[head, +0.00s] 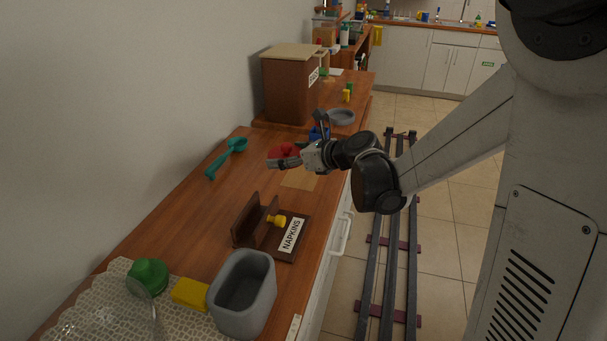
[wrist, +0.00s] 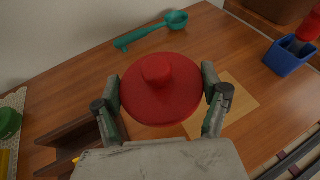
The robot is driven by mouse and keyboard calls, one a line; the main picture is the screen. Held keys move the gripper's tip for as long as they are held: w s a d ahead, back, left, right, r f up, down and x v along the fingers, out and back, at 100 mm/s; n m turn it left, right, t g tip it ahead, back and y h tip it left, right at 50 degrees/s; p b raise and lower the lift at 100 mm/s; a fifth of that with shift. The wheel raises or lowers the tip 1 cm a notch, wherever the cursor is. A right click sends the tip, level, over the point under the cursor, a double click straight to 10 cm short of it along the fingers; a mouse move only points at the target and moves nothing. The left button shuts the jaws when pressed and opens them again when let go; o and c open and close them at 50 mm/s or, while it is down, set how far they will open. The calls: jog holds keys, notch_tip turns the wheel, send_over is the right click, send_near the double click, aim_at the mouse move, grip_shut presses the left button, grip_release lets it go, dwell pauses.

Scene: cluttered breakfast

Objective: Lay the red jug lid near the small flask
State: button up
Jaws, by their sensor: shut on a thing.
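The red jug lid (wrist: 160,88) is a round disc with a raised knob, seen from above in the wrist view. It also shows in the head view (head: 284,151), at the end of my arm. My gripper (head: 290,160) is shut on the lid, with one finger on each side of its rim in the wrist view (wrist: 162,92). The lid is held above the wooden counter (head: 190,215). I cannot pick out the small flask with certainty in either view.
A teal scoop (head: 227,157) lies beyond the lid, near the wall. A napkin holder (head: 270,235), grey bin (head: 243,293), yellow block (head: 190,293) and green round thing (head: 148,275) stand nearer. A blue container (wrist: 290,56) is at right. Bare counter lies left of the napkin holder.

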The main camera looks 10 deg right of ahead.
jog(key=b, duration=0.2)
send_over(304, 174)
notch_tip(304, 174, down, 6)
jog(key=shift+r, duration=0.2)
jog(key=shift+f+b, duration=0.6)
jog(key=shift+f, duration=1.35)
jog(key=shift+f, duration=0.2)
jog(key=o, duration=1.3)
jog(key=shift+r, duration=0.2)
